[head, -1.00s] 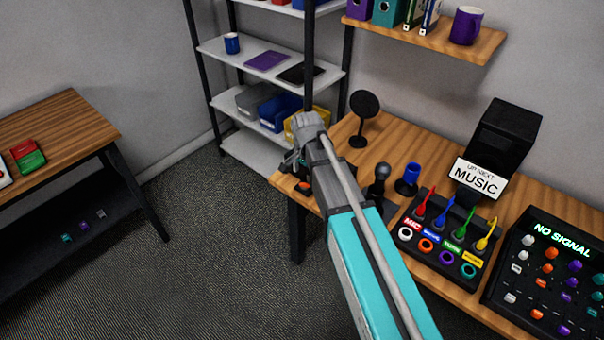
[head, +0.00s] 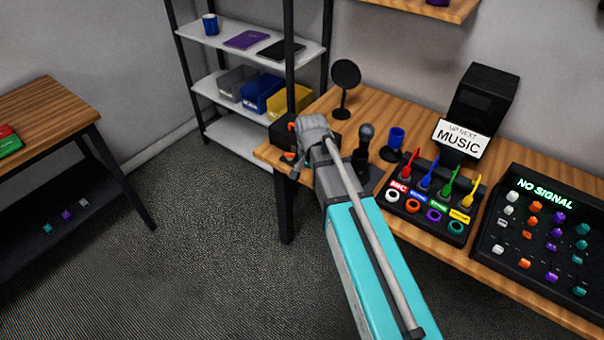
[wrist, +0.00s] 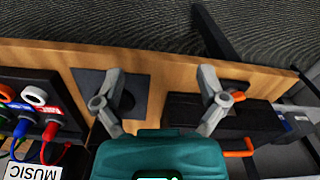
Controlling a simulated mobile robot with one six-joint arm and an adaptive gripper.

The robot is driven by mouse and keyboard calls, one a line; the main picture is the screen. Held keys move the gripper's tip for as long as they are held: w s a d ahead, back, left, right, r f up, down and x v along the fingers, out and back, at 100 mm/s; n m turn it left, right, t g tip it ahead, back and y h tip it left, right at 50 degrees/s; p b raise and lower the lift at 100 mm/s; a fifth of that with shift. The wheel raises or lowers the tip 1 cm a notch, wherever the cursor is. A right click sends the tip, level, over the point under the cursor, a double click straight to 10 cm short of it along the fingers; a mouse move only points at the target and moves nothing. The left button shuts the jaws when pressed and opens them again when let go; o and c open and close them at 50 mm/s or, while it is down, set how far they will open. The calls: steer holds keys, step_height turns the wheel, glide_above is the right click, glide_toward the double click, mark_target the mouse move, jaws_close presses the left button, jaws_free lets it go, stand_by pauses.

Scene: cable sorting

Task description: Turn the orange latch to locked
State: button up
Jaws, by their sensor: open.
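A black box (head: 280,135) stands at the left end of the wooden desk, mostly behind my gripper in the head view. It also shows in the wrist view (wrist: 195,110). Two orange parts show there: a lever-like piece (wrist: 240,154) on the box's far side and a smaller piece (wrist: 238,96) partly behind my right finger. In the head view they are an upper orange piece (head: 291,126) and a lower one (head: 289,157). I cannot tell which is the latch, or its setting. My gripper (wrist: 162,75) is open and empty, its fingers spread over the desk.
A dark pad (wrist: 88,80) with a black upright post (head: 362,148) lies beside the box. The cable panel (head: 430,205), mixer (head: 550,235) and MUSIC sign (head: 461,138) stand to the right. A round black stand (head: 345,80) is behind. Shelves (head: 250,45) stand at the back left.

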steer(key=s+d+f+n+b, duration=0.2)
steer(key=s+d+f+b, duration=0.2)
steer(key=f+b, duration=0.2)
steer(key=s+d+f+n+b, duration=0.1)
steer(key=s+d+f+b, duration=0.2)
steer(key=d+f+b, duration=0.2)
steer(key=shift+s+d+f+n+b, duration=0.2)
steer(key=shift+s+f+n+b, duration=0.2)
steer(key=shift+f+b, duration=0.5)
steer(key=shift+d+f, duration=0.1)
steer(key=shift+f, duration=0.05)
steer(key=s+d+n+p, duration=0.1)
steer(key=s+d+n, duration=0.1)
steer(key=s+d, duration=0.1)
step_height(320, 180, up, 20)
steer(key=p, duration=2)
steer(key=shift+r, duration=0.25)
steer(key=shift+s, duration=0.1)
